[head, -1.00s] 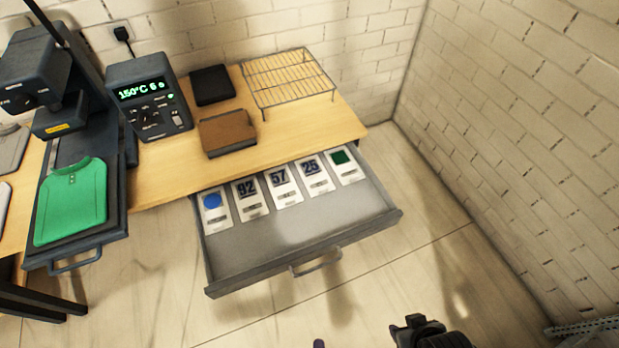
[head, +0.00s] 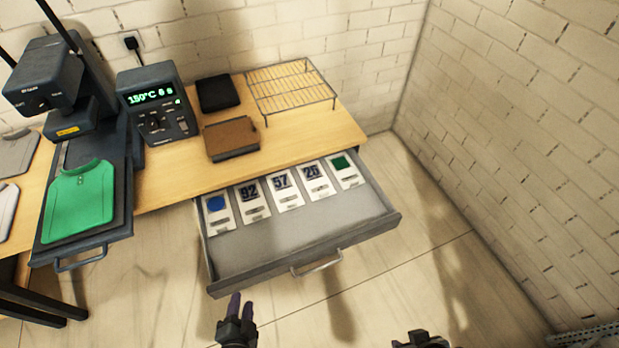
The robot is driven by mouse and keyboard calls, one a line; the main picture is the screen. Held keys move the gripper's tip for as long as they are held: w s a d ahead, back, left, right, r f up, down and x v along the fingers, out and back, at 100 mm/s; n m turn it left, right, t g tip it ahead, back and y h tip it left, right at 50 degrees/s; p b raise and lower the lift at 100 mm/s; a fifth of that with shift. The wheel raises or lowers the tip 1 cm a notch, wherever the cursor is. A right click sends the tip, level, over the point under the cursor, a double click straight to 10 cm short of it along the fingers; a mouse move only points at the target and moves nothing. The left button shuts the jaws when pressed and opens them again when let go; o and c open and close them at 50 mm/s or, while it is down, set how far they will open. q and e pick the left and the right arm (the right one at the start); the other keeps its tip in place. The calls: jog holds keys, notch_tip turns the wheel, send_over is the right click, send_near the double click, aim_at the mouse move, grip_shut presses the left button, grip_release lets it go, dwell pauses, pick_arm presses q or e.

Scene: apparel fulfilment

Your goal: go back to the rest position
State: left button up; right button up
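My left gripper (head: 240,306) is in the lower middle of the head view, in front of the open drawer. Its two dark purple fingers point up and show a narrow gap with nothing between them. My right gripper (head: 421,341) is at the bottom edge, right of centre. Only a dark part of it shows, and its fingers cannot be made out. Both are apart from the drawer and the table.
The grey drawer (head: 290,243) is pulled out, with several cards along its back. A green shirt (head: 82,205) lies on the heat press at left. A control box (head: 157,105), brown pad (head: 230,137), black pad (head: 217,93) and wire rack (head: 290,85) stand on the table.

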pick_arm(q)
jog(key=a+r+n+g+h, duration=0.1)
jog(key=a+r+n+g, duration=0.1)
jog(key=a+r, duration=0.15)
jog(key=s+r+n+g, duration=0.3)
jog(key=s+n+g, duration=0.3)
jog(key=s+g, duration=0.3)
notch_tip(320, 180, up, 32)
jog(key=t+p, duration=0.2)
jog(key=p, duration=3)
notch_tip(320, 180, down, 58)
jog(key=b, duration=5.8)
jog(key=shift+s+a+r, duration=0.15)
jog(key=shift+s+a, duration=0.25)
